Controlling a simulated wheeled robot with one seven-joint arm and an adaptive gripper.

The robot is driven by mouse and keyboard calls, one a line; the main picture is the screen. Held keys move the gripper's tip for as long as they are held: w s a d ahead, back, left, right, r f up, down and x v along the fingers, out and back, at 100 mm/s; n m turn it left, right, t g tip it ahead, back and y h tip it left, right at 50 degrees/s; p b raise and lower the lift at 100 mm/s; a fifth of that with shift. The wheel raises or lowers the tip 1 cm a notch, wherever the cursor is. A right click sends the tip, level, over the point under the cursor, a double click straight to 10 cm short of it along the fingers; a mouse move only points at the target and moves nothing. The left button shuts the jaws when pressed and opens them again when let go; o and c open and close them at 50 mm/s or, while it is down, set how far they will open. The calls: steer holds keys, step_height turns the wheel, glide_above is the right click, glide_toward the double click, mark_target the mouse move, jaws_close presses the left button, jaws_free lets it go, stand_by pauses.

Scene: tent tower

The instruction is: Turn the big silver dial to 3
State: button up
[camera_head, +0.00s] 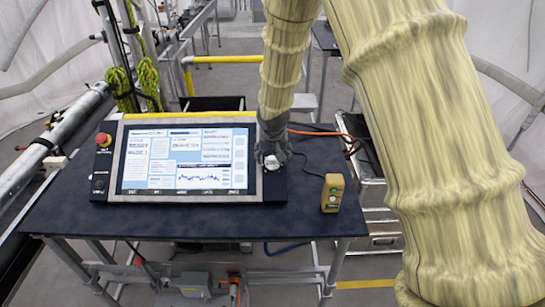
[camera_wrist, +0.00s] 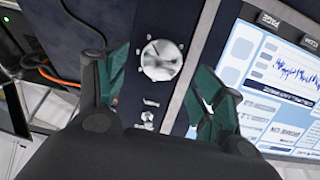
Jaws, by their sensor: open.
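The big silver dial (camera_wrist: 161,59) sits on the dark side strip of a control panel. In the wrist view it lies between the two teal fingers of my gripper (camera_wrist: 163,75), which are spread apart with a gap on each side. The dial's numbers are too small to read. In the head view my gripper (camera_head: 273,148) reaches down over the right side of the panel, and the dial (camera_head: 271,162) shows partly beneath it. I cannot tell whether any finger touches the dial.
The panel's lit screen (camera_head: 186,160) is left of the dial. A red stop button (camera_head: 103,139) is at its far left. A yellow handheld box (camera_head: 333,193) with a cable stands on the dark table (camera_head: 200,222) at right. Small switches (camera_wrist: 148,115) are near the dial.

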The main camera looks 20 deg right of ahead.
mark_target(272, 161)
steer(key=shift+p+x, duration=0.6)
steer(key=shift+x, duration=1.15)
steer(key=c, duration=1)
